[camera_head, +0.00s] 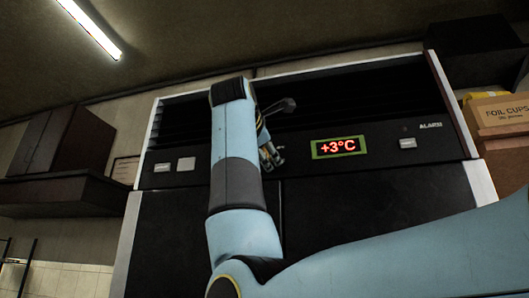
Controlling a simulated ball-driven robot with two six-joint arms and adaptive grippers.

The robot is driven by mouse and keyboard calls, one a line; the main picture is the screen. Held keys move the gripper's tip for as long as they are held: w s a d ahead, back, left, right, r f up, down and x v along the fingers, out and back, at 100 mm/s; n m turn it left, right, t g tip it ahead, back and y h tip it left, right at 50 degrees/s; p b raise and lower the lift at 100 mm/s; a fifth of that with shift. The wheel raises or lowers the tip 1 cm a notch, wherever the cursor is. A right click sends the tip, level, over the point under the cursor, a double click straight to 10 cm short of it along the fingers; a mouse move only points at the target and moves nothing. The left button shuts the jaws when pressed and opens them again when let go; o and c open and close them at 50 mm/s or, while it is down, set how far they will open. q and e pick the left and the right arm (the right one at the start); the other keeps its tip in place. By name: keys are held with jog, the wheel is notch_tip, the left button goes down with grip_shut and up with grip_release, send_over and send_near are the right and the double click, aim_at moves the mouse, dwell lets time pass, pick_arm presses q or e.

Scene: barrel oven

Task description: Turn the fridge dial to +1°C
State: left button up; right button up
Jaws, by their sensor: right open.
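The fridge (400,205) is a tall dark unit with a light frame, seen from below and tilted. Its display (338,147) reads +3°C in red on a green-edged panel. My right gripper (272,160) is in front of the control panel, just left of the display. It is open, small in view and partly hidden by my blue arm. The dial cannot be made out; that part of the panel is behind my arm and gripper. My left gripper is not in view.
A light button (186,164) is on the panel's left and another (407,143) on its right, below the ALARM label. Boxes (500,110) stand at the far right. A dark cabinet (60,150) hangs at the left. A ceiling lamp (90,27) is above.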

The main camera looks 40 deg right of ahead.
jog(key=v, duration=0.7)
dwell(0.4)
